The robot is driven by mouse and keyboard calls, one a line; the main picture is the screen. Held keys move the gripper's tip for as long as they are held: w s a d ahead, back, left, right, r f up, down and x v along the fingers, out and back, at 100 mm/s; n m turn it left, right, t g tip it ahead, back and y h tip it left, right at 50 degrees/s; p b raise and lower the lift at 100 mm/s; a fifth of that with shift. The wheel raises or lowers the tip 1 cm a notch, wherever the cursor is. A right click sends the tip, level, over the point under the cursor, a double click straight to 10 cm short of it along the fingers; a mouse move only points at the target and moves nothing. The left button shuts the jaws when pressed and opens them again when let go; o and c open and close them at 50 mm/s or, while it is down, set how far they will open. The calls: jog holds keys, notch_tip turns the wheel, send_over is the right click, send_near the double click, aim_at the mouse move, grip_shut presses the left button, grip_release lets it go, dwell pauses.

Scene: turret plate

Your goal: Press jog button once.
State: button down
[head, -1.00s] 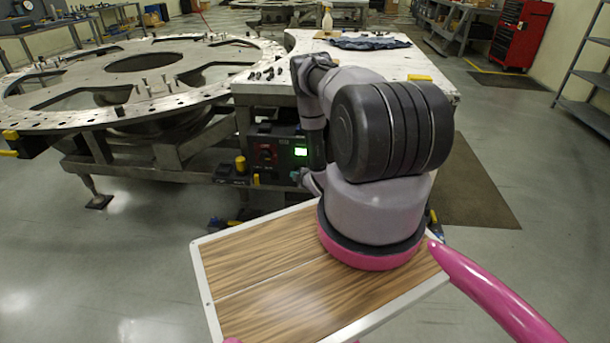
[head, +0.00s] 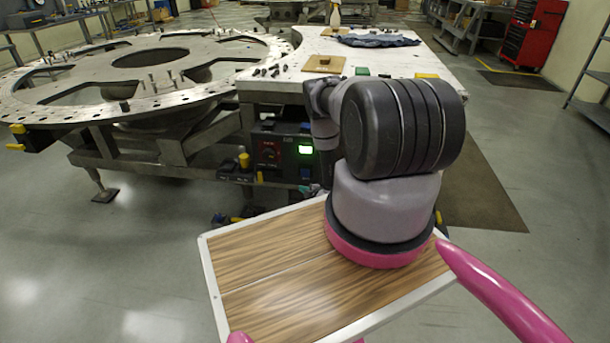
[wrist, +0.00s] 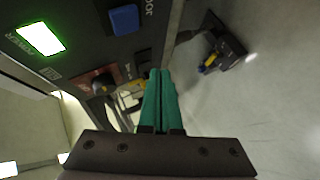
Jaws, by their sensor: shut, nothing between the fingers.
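The jog button is a blue square (wrist: 124,18) on a dark control panel, with a partly cut-off "JOG" label beside it in the wrist view. In the head view the blue button (head: 305,173) shows small, below the green light. My gripper (wrist: 160,72) has green fingers that lie together, shut and empty. In the wrist view its tips are below and right of the blue button in the picture, apart from it. In the head view my arm hides most of the gripper.
A lit green power light (wrist: 40,38) and a red switch plate (wrist: 97,84) share the panel. The panel (head: 270,150) hangs under the white table (head: 395,62), beside the round turret plate (head: 60,85). Floor to the right is open.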

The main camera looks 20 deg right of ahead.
aim_at(304, 175)
jog(key=w+d, duration=0.4)
jog(key=w, duration=0.2)
jog(key=shift+w+d, duration=0.1)
jog(key=shift+w, duration=0.1)
dwell(1.9)
jog(key=shift+w+d, duration=0.2)
jog(key=shift+w, duration=0.05)
jog(key=shift+w+d, duration=0.35)
jog(key=shift+w, duration=0.2)
dwell(0.8)
jog(key=shift+s, duration=0.1)
jog(key=shift+s+a, duration=0.6)
jog(key=shift+s, duration=0.2)
jog(key=shift+s+a, duration=0.7)
jog(key=shift+s, duration=0.35)
jog(key=shift+s+a, duration=0.7)
jog(key=shift+s, duration=0.35)
